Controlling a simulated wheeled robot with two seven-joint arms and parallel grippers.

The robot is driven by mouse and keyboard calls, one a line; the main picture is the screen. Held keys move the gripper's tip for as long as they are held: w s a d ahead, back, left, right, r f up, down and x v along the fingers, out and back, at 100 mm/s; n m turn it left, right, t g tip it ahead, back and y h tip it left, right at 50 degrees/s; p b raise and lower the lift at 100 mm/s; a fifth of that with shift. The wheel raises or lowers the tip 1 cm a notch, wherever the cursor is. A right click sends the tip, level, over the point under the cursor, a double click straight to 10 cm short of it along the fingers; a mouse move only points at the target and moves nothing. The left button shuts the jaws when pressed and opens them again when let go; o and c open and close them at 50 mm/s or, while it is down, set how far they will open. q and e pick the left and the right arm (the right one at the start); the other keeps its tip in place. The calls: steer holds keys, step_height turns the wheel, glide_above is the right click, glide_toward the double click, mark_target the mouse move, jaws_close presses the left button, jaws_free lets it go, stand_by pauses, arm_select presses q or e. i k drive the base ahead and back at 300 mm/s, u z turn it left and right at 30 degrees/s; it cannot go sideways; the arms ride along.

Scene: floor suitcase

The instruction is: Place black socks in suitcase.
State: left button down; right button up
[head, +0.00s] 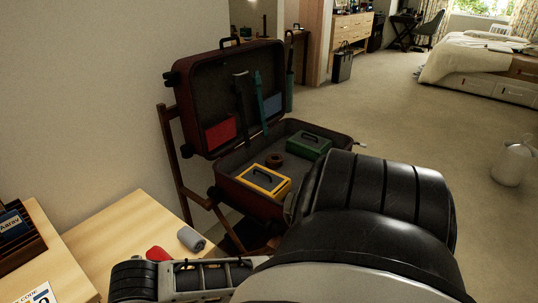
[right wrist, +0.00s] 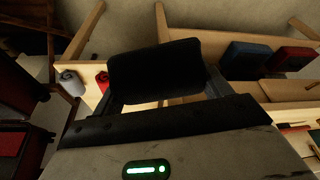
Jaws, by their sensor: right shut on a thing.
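In the right wrist view my right gripper (right wrist: 160,82) is shut on a dark rolled bundle, which looks like the black socks (right wrist: 153,68), held between its fingers over the pale wooden table. The table's surface hides behind the bundle, so I cannot tell how far above it they are. In the head view the open suitcase (head: 328,131) rests on a wooden stand, lid raised against the wall. Its base holds a yellow box (head: 264,181), a green box (head: 307,147) and a brown ring (head: 274,160). My left gripper is not in view.
A grey roll (head: 191,238) and a red item (head: 157,254) lie on the wooden table (head: 120,222) left of the suitcase. A dark organizer (head: 24,244) stands at far left. My arm covers the lower middle. Carpet lies open to the right, with a white jug (head: 513,163).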

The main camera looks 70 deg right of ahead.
mark_target(302, 176)
steer(key=u, duration=2.45)
steer(key=k, duration=2.4)
steer(key=z, duration=2.55)
